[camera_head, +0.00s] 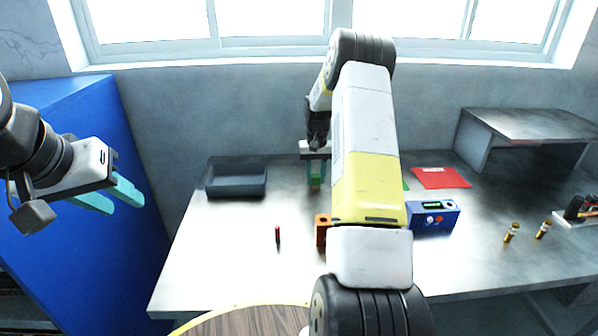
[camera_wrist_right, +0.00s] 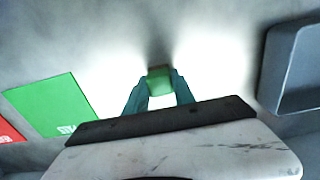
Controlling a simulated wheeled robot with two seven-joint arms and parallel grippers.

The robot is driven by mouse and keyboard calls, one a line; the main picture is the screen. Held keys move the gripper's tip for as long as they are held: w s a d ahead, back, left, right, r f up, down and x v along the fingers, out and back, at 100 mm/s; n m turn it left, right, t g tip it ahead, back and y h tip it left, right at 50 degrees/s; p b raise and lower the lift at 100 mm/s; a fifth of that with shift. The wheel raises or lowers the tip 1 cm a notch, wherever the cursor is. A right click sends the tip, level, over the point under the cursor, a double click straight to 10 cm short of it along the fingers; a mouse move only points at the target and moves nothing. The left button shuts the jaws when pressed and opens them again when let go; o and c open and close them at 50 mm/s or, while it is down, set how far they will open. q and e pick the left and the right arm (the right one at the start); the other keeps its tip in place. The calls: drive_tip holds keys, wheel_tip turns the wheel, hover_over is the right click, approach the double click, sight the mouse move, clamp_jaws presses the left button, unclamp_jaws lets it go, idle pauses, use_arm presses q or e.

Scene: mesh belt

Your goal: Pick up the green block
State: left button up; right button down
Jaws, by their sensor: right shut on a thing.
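The green block (camera_head: 315,183) is between the teal fingers of my right gripper (camera_head: 316,174), at the back of the grey table. In the right wrist view the green block (camera_wrist_right: 158,79) sits between the fingertips, and my right gripper (camera_wrist_right: 158,88) is shut on it. I cannot tell whether the block is clear of the table top. My right arm hides part of the table middle. My left gripper (camera_head: 120,197) is off to the left, beyond the table, its two teal fingers apart and empty.
A dark tray (camera_head: 237,193) lies left of the block. A red sheet (camera_head: 440,178), a green sheet (camera_wrist_right: 52,104) and a blue box (camera_head: 434,216) are to the right. An orange block (camera_head: 322,229) and a small red-and-black cylinder (camera_head: 278,234) stand nearer the front. A raised shelf (camera_head: 535,124) is at back right.

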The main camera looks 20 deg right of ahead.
sight(316, 175)
drive_tip(key=shift+r, duration=0.6)
wheel_tip(316, 175, up, 2)
drive_tip(key=shift+r, duration=0.2)
drive_tip(key=s+a, duration=0.1)
drive_tip(key=s, duration=0.4)
drive_tip(key=s+r, duration=0.1)
drive_tip(key=s, duration=0.4)
drive_tip(key=s+a, duration=0.1)
drive_tip(key=s, duration=0.4)
drive_tip(key=shift+s+a+r, duration=0.2)
drive_tip(key=shift+s+a, duration=0.15)
